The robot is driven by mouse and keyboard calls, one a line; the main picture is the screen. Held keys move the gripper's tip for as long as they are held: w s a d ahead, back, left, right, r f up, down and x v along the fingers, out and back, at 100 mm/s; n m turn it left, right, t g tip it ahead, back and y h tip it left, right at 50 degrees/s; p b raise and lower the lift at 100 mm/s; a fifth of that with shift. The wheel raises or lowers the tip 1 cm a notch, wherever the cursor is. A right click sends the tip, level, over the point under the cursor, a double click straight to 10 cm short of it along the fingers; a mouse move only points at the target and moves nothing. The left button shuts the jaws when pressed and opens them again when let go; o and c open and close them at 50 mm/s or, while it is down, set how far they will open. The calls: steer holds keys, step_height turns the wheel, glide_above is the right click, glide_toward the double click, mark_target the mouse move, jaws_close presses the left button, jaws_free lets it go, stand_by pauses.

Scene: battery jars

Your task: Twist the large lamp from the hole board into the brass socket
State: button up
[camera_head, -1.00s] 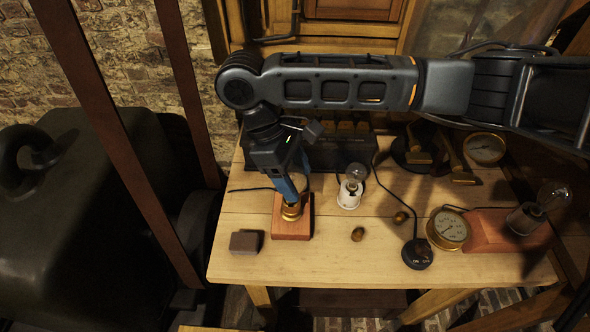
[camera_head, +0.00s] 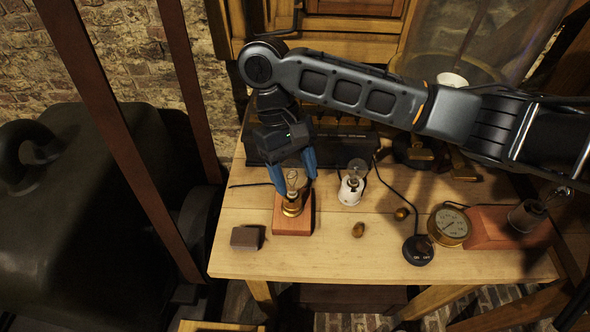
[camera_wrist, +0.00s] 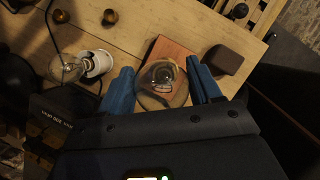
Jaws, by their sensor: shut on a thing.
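The large lamp (camera_head: 292,181) has a clear round glass bulb and stands upright above the brass socket (camera_head: 292,208). The socket sits on a reddish wooden block (camera_head: 293,226) near the table's left side. My gripper (camera_head: 293,175) points down, with its blue fingers on either side of the bulb, shut on it. In the wrist view the glass bulb (camera_wrist: 161,84) fills the gap between the fingers and hides the socket beneath. I cannot tell how deep the lamp's base sits in the socket. I cannot make out the hole board for certain.
A white socket with a small lamp (camera_head: 351,190) stands close to the right. A dark block (camera_head: 246,238) lies at the left. Two small brass knobs, a black switch (camera_head: 417,250), a gauge (camera_head: 449,226) and a red-brown base with another bulb (camera_head: 500,228) stand farther right. The front table strip is clear.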

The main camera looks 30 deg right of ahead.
steer(key=shift+f, duration=0.1)
steer(key=m, duration=0.1)
steer(key=m+y, duration=0.1)
steer(key=m, duration=0.1)
steer(key=m+y, duration=0.1)
steer(key=m, duration=0.1)
steer(key=shift+a+t, duration=0.25)
steer(key=shift+t, duration=0.05)
steer(key=o, duration=1.2)
steer(key=shift+o, duration=0.2)
steer(key=v, duration=0.8)
steer(key=shift+s+f, duration=0.1)
